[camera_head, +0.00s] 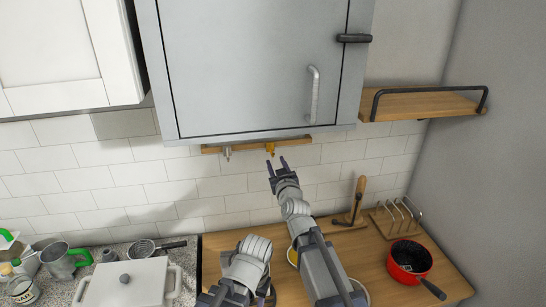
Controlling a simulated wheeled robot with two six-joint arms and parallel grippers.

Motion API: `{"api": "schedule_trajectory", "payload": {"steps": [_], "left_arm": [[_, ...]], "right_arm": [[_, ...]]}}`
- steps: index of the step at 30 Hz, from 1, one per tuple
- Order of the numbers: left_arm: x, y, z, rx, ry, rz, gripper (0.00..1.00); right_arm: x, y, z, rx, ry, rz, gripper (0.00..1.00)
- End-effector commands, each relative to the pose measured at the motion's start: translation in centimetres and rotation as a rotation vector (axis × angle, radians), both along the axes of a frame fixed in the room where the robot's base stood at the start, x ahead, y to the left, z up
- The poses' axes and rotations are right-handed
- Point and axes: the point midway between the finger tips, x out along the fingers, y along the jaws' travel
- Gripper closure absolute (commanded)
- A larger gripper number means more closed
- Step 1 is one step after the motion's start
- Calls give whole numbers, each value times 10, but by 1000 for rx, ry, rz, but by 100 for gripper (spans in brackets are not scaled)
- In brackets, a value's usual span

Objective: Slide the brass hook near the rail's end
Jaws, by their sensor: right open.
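A wooden rail (243,146) is mounted on the tiled wall just under the grey cabinet. The brass hook (270,149) hangs from the rail, right of its middle. A silver-grey hook (227,152) hangs further left on the same rail. My right gripper (277,163) is open and points up just below the brass hook. It looks empty, and I cannot tell whether it touches the hook. My left arm shows low in the middle, but I cannot make out its fingers.
A grey cabinet (255,65) overhangs the rail. A wooden shelf (425,104) with a black bar is at right. Below stand a white pot (122,285), a red pan (408,257) and a rack (398,217). The tiled wall beside the rail is clear.

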Motion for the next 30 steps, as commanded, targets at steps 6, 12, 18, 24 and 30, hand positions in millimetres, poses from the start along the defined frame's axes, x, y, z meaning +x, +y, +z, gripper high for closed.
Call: {"api": "schedule_trajectory", "payload": {"steps": [6,12,18,24,30], "left_arm": [[0,0,0,0,0,0,50],[0,0,0,0,0,0,50],[0,0,0,0,0,0,50],[0,0,0,0,0,0,50],[0,0,0,0,0,0,50]], "right_arm": [[38,8,0,1,1,0,58],[52,11,0,0,1,0,58],[51,11,0,0,1,0,58],[51,11,0,0,1,0,78],[51,11,0,0,1,0,100]]}}
